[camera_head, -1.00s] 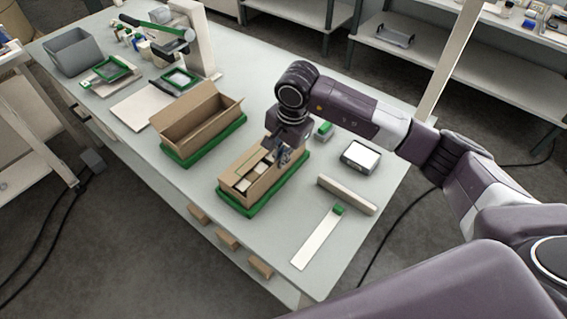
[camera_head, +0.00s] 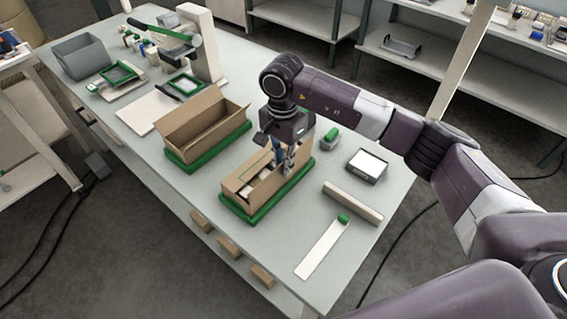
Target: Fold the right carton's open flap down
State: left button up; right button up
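The right carton (camera_head: 250,198), a long brown box with pale items inside, sits in a green tray (camera_head: 262,213) on the table. My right gripper (camera_head: 287,168) points down at the carton's far right end, with its fingers at or just inside the opening. The fingers are small and dark, so I cannot tell whether they are open or touching cardboard. The gripper and wrist hide part of that end, and I cannot make out the open flap clearly. My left gripper is not in view.
A second open brown carton (camera_head: 203,128) stands in a green tray to the left. Right of the right carton are a small scale-like device (camera_head: 367,166), a beige bar (camera_head: 352,203) and a white strip (camera_head: 322,250). A grey bin (camera_head: 85,57) stands far left.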

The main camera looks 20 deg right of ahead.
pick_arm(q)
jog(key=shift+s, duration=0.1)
pick_arm(e)
jog(key=shift+o, duration=0.5)
notch_tip(320, 180, up, 12)
dwell(0.4)
